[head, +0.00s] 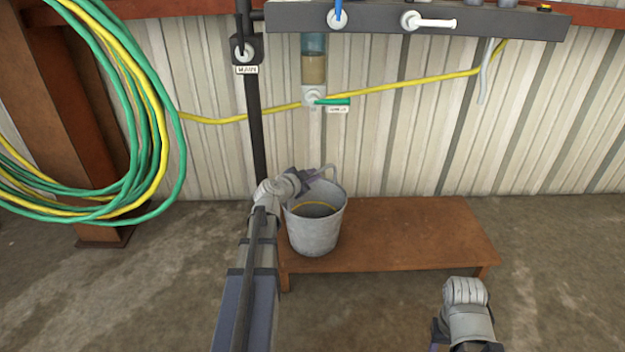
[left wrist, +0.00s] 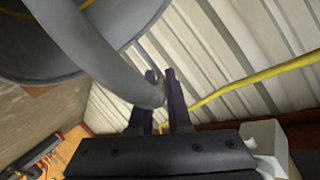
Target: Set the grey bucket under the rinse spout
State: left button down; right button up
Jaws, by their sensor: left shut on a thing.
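The grey bucket (head: 315,230) is upright at the left end of a low brown bench. I cannot tell whether it rests on the bench or hangs just above it. A yellow line shows inside it. My left gripper (head: 318,174) is shut on the bucket's handle, above the rim. In the left wrist view the fingers (left wrist: 168,95) close around the thick grey handle (left wrist: 95,45), with the bucket (left wrist: 60,62) at the upper left. A grey spout (head: 487,72) hangs from the wall rail at the right, right of the bucket. Only my right arm's wrist shows; its fingers are hidden.
The brown bench (head: 420,235) is bare right of the bucket. A dark rail (head: 375,18) with valves runs along the wall above. A black pipe (head: 256,130) stands behind the gripper. Green and yellow hose coils (head: 150,120) hang at the left; a yellow hose crosses the wall.

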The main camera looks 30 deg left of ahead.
pick_arm(q)
jog(key=shift+f, duration=0.1)
jog(key=c, duration=0.9)
grip_release()
jog(key=shift+o, duration=0.2)
jog(key=shift+s+r, duration=0.15)
jog(key=shift+r, duration=0.15)
jog(key=p+v, duration=0.3)
jog(key=v, duration=0.8)
jog(key=shift+s+p, duration=0.35)
jog(key=shift+p, duration=0.05)
